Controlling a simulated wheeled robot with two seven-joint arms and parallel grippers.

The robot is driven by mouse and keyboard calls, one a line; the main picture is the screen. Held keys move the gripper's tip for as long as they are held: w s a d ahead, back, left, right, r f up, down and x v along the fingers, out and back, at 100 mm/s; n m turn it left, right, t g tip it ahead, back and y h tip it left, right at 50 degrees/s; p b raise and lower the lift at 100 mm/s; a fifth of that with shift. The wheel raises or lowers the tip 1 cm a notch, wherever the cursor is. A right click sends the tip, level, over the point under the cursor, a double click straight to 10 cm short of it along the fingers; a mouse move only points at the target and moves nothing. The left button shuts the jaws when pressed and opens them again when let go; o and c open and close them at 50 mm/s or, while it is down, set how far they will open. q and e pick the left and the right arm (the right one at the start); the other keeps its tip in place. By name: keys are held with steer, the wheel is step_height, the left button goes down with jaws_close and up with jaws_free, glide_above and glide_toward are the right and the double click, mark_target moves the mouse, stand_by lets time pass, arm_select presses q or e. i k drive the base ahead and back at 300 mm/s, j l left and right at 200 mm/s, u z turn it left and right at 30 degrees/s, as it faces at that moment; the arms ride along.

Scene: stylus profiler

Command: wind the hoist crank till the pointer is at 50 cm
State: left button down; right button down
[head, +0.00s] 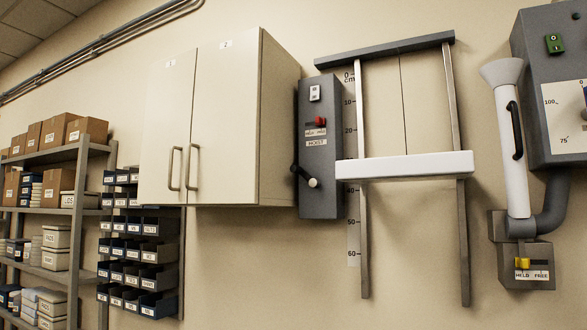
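The grey hoist box (320,190) is fixed to the wall, with a "HOIST" label. Its crank (305,176) has a dark arm pointing up-left from a pale round end. A red switch (320,121) sits above the label. To the right, a white bar (405,166) spans two metal rails. A cm scale (352,215) runs down beside the left rail from 0 at the top to 60. The bar lies between the 20 and 40 marks and hides the marking there. I cannot make out a separate pointer. Neither gripper is in view.
A white two-door cabinet (225,125) juts out left of the hoist box. Shelves (75,215) with boxes and bins stand at far left. A white tube (511,150) with a black handle and a yellow HELD/FREE switch (523,263) are at right. The wall below is clear.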

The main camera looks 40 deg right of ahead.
mark_target(316, 183)
steer(key=z, duration=0.45)
steer(key=i+z, duration=0.1)
steer(key=z, duration=0.8)
steer(key=j+z, duration=0.1)
steer(key=z, duration=0.35)
steer(key=j+z, duration=0.1)
steer(key=z, duration=0.35)
steer(key=i+j+z, duration=0.1)
steer(key=j+z, duration=1.25)
steer(key=k+j, duration=0.1)
steer(key=j, duration=0.3)
steer(key=k+j+z, duration=0.15)
steer(key=j, duration=0.55)
steer(key=k+j+z, duration=0.1)
steer(key=j, duration=0.3)
steer(key=k, duration=0.05)
